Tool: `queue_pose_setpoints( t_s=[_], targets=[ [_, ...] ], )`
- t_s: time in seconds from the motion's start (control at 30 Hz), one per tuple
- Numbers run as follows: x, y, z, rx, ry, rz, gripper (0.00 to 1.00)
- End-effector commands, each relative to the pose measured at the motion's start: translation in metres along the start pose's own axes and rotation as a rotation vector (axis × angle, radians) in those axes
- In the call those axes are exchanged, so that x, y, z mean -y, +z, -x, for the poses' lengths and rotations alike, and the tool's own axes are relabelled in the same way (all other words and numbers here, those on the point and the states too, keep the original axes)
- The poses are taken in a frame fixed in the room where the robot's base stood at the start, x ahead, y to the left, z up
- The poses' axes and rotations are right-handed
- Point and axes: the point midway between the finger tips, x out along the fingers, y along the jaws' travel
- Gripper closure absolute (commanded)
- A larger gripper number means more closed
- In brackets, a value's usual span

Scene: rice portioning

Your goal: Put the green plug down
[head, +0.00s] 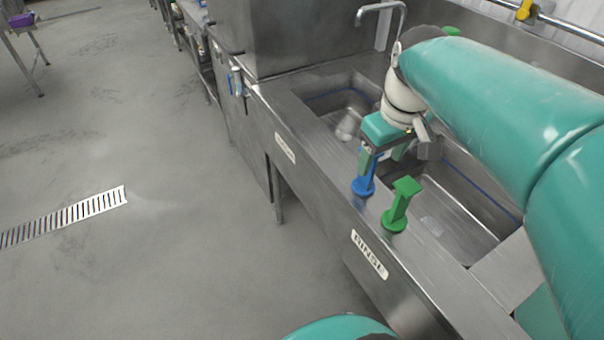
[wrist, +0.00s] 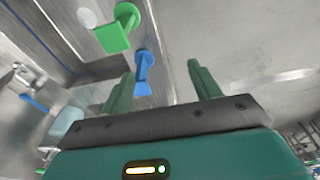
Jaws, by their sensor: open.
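The green plug (head: 402,205) stands upright on the sink's front rim, above the RINSE label, with nothing holding it. It also shows in the wrist view (wrist: 118,30) at the upper left. A blue plug (head: 364,184) stands on the same rim to its left; in the wrist view it (wrist: 142,72) shows near my left finger. My gripper (head: 381,158) is open, just above and behind the blue plug in the head view. In the wrist view my gripper (wrist: 160,70) has a gap between its fingers with no object clearly held. I cannot tell whether a finger touches the blue plug.
The steel sink has a left basin (head: 322,101) with a pale round thing inside and a right basin (head: 455,205). A faucet (head: 382,10) stands behind. A tall steel cabinet (head: 300,35) is at the left. Open floor with a drain grate (head: 65,216) lies further left.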

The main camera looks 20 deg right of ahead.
Motion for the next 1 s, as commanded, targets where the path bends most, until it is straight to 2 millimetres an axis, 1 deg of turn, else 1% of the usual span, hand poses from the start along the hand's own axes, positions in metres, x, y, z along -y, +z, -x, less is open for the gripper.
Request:
queue_pose_setpoints(
  t_s=[0.03, 0.07, 0.1, 0.2, 0.3, 0.33, 0.4, 0.5, 1.0],
  targets=[
    [0.031, -0.003, 0.0, -0.057, 0.004, 0.006, 0.38],
    [0.048, -0.005, -0.002, -0.09, 0.007, 0.0, 0.38],
    [0.071, -0.006, -0.003, -0.134, 0.009, -0.008, 0.38],
    [0.119, -0.003, -0.008, -0.232, 0.009, -0.032, 0.38],
    [0.151, 0.004, -0.014, -0.3, 0.004, -0.057, 0.38],
    [0.158, 0.005, -0.015, -0.316, 0.003, -0.063, 0.38],
    [0.167, 0.007, -0.017, -0.337, 0.0, -0.073, 0.38],
    [0.17, 0.008, -0.019, -0.346, -0.001, -0.08, 0.38],
    [0.169, 0.008, -0.018, -0.343, -0.001, -0.08, 0.38]
  ],
)
